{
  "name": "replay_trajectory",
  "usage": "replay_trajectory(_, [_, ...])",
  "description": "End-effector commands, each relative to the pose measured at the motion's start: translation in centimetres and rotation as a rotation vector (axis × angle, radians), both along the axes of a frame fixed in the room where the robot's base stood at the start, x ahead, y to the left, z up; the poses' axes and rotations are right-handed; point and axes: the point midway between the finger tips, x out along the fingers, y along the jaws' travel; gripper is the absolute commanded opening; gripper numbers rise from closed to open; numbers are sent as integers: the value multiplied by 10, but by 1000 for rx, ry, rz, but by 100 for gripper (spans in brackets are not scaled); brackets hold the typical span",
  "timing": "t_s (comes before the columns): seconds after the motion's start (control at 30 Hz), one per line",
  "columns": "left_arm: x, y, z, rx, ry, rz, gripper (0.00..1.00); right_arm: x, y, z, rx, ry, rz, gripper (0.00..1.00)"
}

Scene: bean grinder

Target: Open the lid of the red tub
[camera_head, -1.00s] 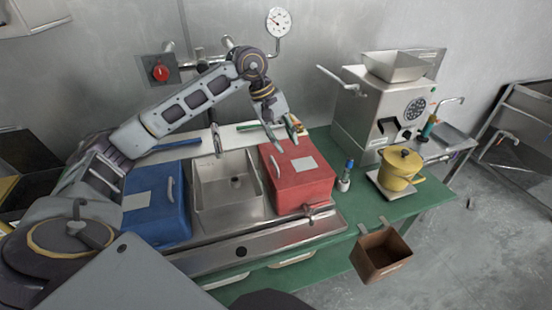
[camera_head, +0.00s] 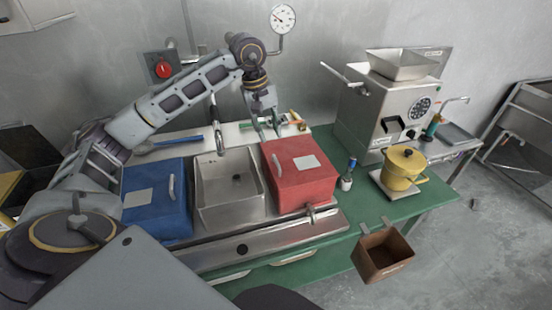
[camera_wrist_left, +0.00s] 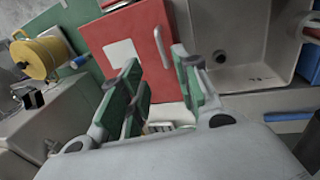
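My left gripper (camera_head: 270,137) is open and empty, over the tub's back left corner, behind the handle. In the left wrist view the red lid (camera_wrist_left: 105,32) lies ahead, and the handle (camera_wrist_left: 162,48) appears between the spread green-padded fingers of the left gripper (camera_wrist_left: 157,60), apart from them. My right gripper is not in view.
A steel sink (camera_head: 227,205) with a tap separates the red tub from a blue tub (camera_head: 160,215). A small bottle (camera_head: 347,175), a yellow pot (camera_head: 402,168) and a steel grinder (camera_head: 385,105) stand to the right. A brown box (camera_head: 382,257) hangs at the counter's front edge.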

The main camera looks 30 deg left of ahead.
Motion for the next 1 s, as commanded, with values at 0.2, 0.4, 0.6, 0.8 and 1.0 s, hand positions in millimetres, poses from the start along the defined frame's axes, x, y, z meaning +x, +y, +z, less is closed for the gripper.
replay_trajectory(0.2, [2,-3,-23,2,5,0,32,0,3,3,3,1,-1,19])
replay_trajectory(0.4, [6,-6,-47,0,3,0,32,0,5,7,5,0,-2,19])
replay_trajectory(0.6, [10,-10,-74,0,4,-1,32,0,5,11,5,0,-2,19])
replay_trajectory(0.8, [14,-13,-99,0,4,0,32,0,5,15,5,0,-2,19])
replay_trajectory(1.0, [17,-15,-117,0,3,-1,32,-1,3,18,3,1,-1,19])
